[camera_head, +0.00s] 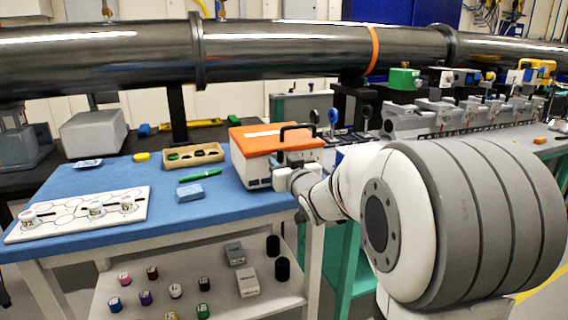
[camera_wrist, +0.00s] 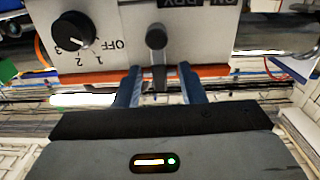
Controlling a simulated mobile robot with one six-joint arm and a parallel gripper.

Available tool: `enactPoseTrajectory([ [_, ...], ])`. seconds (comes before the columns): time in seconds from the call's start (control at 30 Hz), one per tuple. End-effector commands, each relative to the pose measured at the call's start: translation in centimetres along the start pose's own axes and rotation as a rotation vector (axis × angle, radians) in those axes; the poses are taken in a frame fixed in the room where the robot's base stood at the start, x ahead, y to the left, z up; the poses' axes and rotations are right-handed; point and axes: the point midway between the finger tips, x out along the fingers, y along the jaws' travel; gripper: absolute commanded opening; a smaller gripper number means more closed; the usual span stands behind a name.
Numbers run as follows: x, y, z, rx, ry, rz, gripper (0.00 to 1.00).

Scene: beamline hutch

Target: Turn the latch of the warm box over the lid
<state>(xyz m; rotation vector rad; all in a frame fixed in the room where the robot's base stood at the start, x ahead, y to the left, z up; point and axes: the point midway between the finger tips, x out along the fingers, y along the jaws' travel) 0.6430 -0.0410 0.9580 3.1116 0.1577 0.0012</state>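The warm box (camera_head: 256,171) is a white box with an orange lid (camera_head: 262,138) and a black handle, at the right end of the blue table. The wrist view shows its front panel (camera_wrist: 115,30) close up, with the orange lid edge (camera_wrist: 215,71) below it in that picture. The dark latch (camera_wrist: 156,40) has a round pivot on the panel, and its arm points down across the orange edge. My gripper (camera_wrist: 160,80) is open, one blue finger on each side of the latch arm, with gaps showing. In the head view my wrist hides the panel.
A black dial (camera_wrist: 74,31) is left of the latch. On the blue table (camera_head: 240,203) are a white board (camera_head: 80,222) with labelled jars, a blue block (camera_head: 189,192) and a green pen (camera_head: 200,174). A long steel pipe (camera_head: 290,48) runs behind.

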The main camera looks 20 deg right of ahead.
Motion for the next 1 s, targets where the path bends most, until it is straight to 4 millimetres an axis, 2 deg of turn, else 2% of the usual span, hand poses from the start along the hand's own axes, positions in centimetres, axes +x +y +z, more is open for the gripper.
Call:
enactPoseTrajectory([
  [0.17,-2.1,0.0,-0.2,-0.001,0.001,0.0,0.36],
  [0.4,-6.1,0.0,-0.2,-0.001,0.001,0.001,0.36],
  [0.5,-7.1,0.1,-0.1,0.0,0.001,0.002,0.36],
  [0.87,-7.7,0.0,0.1,0.0,-0.001,0.0,0.36],
  [1.0,-8.0,0.1,-0.7,-0.001,-0.032,0.018,0.36],
])
